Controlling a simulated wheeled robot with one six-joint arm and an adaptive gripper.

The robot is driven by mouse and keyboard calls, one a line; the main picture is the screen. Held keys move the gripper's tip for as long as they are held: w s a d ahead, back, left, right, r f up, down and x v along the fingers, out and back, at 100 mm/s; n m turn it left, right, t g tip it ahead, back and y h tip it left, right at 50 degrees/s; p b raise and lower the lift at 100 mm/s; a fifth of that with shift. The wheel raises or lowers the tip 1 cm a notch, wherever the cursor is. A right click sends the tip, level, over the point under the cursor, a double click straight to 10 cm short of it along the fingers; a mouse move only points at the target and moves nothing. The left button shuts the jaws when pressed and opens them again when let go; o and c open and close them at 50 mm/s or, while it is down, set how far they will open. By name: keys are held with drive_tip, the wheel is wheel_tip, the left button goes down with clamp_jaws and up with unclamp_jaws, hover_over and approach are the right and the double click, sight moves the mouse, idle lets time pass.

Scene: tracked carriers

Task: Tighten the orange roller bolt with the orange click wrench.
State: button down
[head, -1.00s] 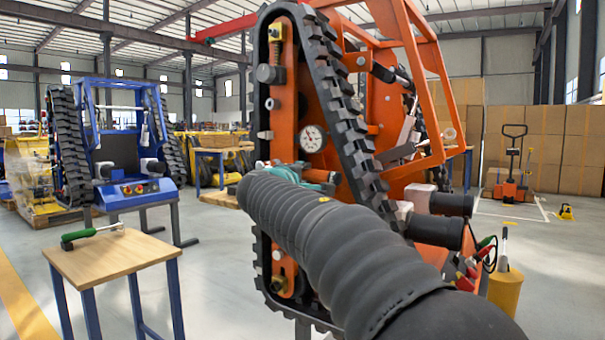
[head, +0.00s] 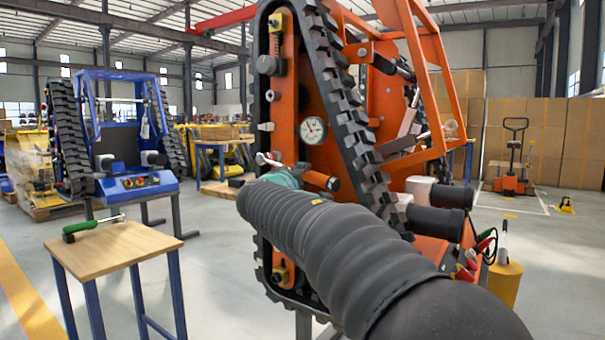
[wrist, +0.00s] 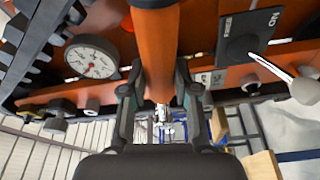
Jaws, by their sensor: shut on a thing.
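My gripper (head: 284,178) is shut on the orange click wrench (head: 317,180), near the track side of the orange carrier (head: 345,130). In the wrist view, the orange handle (wrist: 157,50) runs between my fingertips (wrist: 159,92), its silver end (wrist: 161,113) pointing down the picture. In the head view, the silver head shows left of my gripper and the black handle end right of it. Silver bolt heads (head: 266,127) stand on the orange track plate above the wrench head. I cannot tell which is the roller bolt, or whether the wrench touches one.
A dial gauge (head: 313,130) sits close above the wrench; it also shows in the wrist view (wrist: 92,57). A green-handled wrench (head: 92,227) lies on a wooden table (head: 120,250) at left. A blue carrier (head: 135,180) stands behind. Open floor lies between table and orange carrier.

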drive_tip(key=shift+a+f+m, duration=0.1)
drive_tip(key=shift+f+m, duration=0.5)
drive_tip(key=shift+w, duration=0.1)
idle(0.3)
drive_tip(key=shift+w+a+f+m+h, duration=0.1)
drive_tip(key=shift+f+m+h, duration=0.05)
drive_tip(key=shift+f+m, duration=0.2)
drive_tip(key=shift+w+a+f+m+h, duration=0.1)
drive_tip(key=shift+f+m+h, duration=0.05)
drive_tip(key=shift+f+m, duration=0.15)
drive_tip(key=shift+f, duration=0.1)
drive_tip(key=shift+w+a+f+m, duration=0.1)
drive_tip(key=shift+a+f+m, duration=0.15)
drive_tip(key=shift+f+m, duration=0.3)
drive_tip(key=shift+w+a+f+m+t+h, duration=0.15)
drive_tip(key=shift+f+m+t, duration=0.05)
drive_tip(key=shift+f+m, duration=0.15)
drive_tip(key=shift+w+a+f+m+t+h, duration=0.1)
drive_tip(key=shift+a+f+m+t+h, duration=0.05)
drive_tip(key=shift+f+m+t, duration=0.15)
